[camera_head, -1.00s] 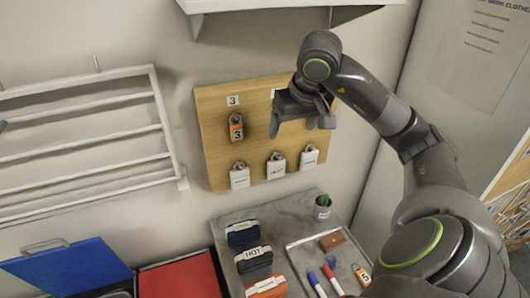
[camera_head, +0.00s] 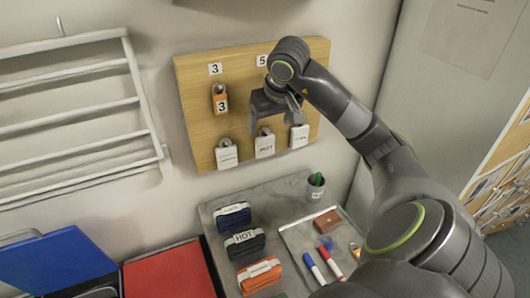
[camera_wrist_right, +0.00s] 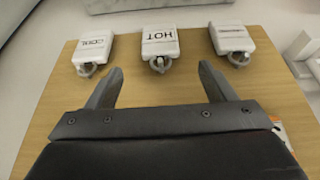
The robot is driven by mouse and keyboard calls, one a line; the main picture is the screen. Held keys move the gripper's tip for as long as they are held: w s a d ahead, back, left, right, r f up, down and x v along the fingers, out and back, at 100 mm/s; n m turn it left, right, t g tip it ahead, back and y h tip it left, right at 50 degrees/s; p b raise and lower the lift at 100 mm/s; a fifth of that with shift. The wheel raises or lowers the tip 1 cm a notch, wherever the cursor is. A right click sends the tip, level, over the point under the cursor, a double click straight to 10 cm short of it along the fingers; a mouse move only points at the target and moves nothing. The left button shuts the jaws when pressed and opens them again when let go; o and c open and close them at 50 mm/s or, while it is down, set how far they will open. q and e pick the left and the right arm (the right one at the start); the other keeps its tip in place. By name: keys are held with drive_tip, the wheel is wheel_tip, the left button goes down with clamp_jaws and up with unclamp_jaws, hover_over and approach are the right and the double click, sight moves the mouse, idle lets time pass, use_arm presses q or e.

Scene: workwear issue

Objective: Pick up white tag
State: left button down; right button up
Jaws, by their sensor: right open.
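Three white tags hang in a row low on the wooden board. The left tag (camera_head: 227,157) is in the head view; its lettering is too small to read. The middle tag reads HOT (camera_head: 265,147) and the right tag (camera_head: 299,136) hangs beside it. In the right wrist view, turned upside down, COOL (camera_wrist_right: 93,50), HOT (camera_wrist_right: 160,43) and a third tag (camera_wrist_right: 232,39) show. My right gripper (camera_head: 272,122) is open and empty, just above the HOT tag. In the wrist view its fingers (camera_wrist_right: 160,72) straddle the line of that tag's ring, apart from it. My left gripper is out of view.
An orange tag (camera_head: 220,103) hangs under a 3 label on the wooden board (camera_head: 195,90). Below is a grey surface with labelled cases (camera_head: 243,242), a tray with markers (camera_head: 330,262) and a cup (camera_head: 316,187). A white rack (camera_head: 75,115) is at left.

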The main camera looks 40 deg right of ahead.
sight(267, 133)
drive_tip(key=shift+p+x, duration=0.45)
drive_tip(key=shift+x, duration=2.65)
drive_tip(key=shift+c, duration=0.5)
drive_tip(key=c, duration=1)
drive_tip(key=shift+r+b, duration=0.3)
drive_tip(key=shift+b, duration=0.05)
